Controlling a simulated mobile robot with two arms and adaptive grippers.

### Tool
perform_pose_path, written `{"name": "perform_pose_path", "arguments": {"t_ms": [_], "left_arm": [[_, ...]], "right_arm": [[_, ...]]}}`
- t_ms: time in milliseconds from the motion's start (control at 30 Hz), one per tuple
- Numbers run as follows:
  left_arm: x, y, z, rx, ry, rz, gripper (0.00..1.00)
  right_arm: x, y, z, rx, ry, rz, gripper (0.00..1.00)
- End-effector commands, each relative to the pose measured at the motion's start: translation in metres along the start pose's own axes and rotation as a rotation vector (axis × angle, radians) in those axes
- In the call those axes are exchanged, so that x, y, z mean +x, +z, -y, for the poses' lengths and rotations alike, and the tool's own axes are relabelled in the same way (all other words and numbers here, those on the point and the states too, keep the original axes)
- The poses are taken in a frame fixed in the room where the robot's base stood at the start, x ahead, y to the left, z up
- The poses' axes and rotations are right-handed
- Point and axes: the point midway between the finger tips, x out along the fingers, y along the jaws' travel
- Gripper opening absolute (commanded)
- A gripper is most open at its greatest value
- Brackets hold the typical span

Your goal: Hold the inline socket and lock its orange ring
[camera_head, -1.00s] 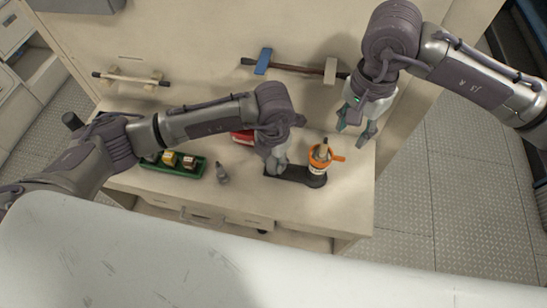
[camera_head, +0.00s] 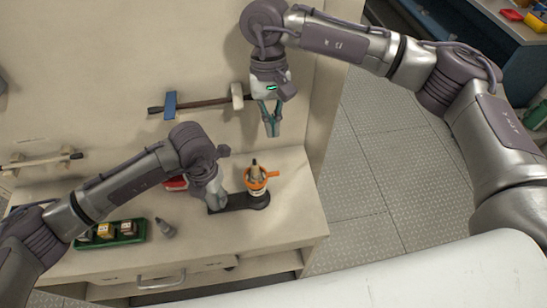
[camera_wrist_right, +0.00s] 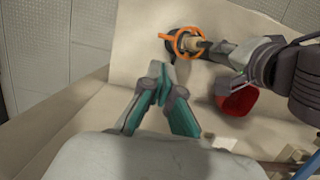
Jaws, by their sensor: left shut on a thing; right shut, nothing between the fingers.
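The inline socket (camera_head: 258,194) stands upright on the bench, with its orange ring (camera_head: 273,173) and side tab around the upper part and a pale plug (camera_head: 255,170) rising through it. The ring (camera_wrist_right: 172,37) also shows in the right wrist view. My left gripper (camera_head: 214,202) is low beside the socket, shut on its dark lower body; the exact contact is partly hidden. My right gripper (camera_head: 271,132) is shut and empty, above and behind the socket, apart from the ring. Its closed fingertips (camera_wrist_right: 160,76) point toward the ring in the right wrist view.
A green tray (camera_head: 127,239) with several small blocks and a grey fitting (camera_head: 165,228) lie left on the bench. A red container (camera_head: 176,183) is behind my left gripper. A bar on brackets (camera_head: 203,104) is on the back wall. The bench right of the socket is clear.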

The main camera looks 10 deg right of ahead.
Motion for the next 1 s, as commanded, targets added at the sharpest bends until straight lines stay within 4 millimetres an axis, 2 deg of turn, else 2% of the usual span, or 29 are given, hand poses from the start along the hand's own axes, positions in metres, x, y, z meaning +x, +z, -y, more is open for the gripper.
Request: {"name": "perform_pose_path", "arguments": {"t_ms": [467, 567, 1000], "left_arm": [[0.0, 0.0, 0.0, 0.0, -0.001, 0.001, 0.0], [0.0, 0.0, 0.0, 0.0, -0.001, 0.001, 0.0], [0.0, 0.0, 0.0, 0.001, -0.001, 0.001, 0.0]], "right_arm": [[0.002, -0.002, 0.0, -0.037, -0.003, 0.013, 0.0], [0.011, -0.002, 0.0, -0.037, -0.003, 0.014, 0.0], [0.085, -0.001, 0.0, -0.034, -0.003, 0.013, 0.0]]}}
